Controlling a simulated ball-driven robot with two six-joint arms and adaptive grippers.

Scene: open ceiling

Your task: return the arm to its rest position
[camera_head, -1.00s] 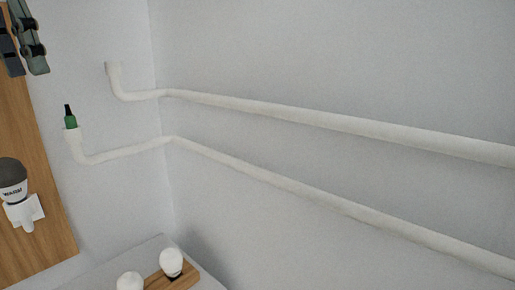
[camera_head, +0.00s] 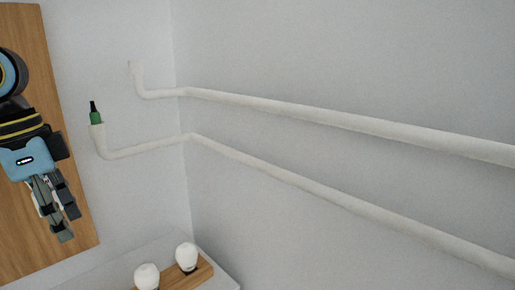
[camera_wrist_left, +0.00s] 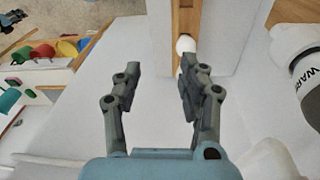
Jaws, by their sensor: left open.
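My left gripper (camera_head: 66,222) hangs in front of the wooden wall panel at the left of the head view, fingers pointing down. In the left wrist view the gripper (camera_wrist_left: 160,68) shows two dark grey fingers spread apart, with nothing between them. A white fixture with dark "WARM" lettering (camera_wrist_left: 300,62) is at the right of the wrist view, clear of the fingers. It does not show in the head view, where my arm and gripper cover part of the panel. My right gripper is in neither view.
The wooden panel (camera_head: 85,225) is at the left. Two white bulbs, one here (camera_head: 147,275), sit in a wooden holder (camera_head: 203,272) on a pale surface. White pipes (camera_head: 330,117) run along the wall; one ends in a green-and-black tip (camera_head: 96,117). Colourful items (camera_wrist_left: 45,52) show at upper left.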

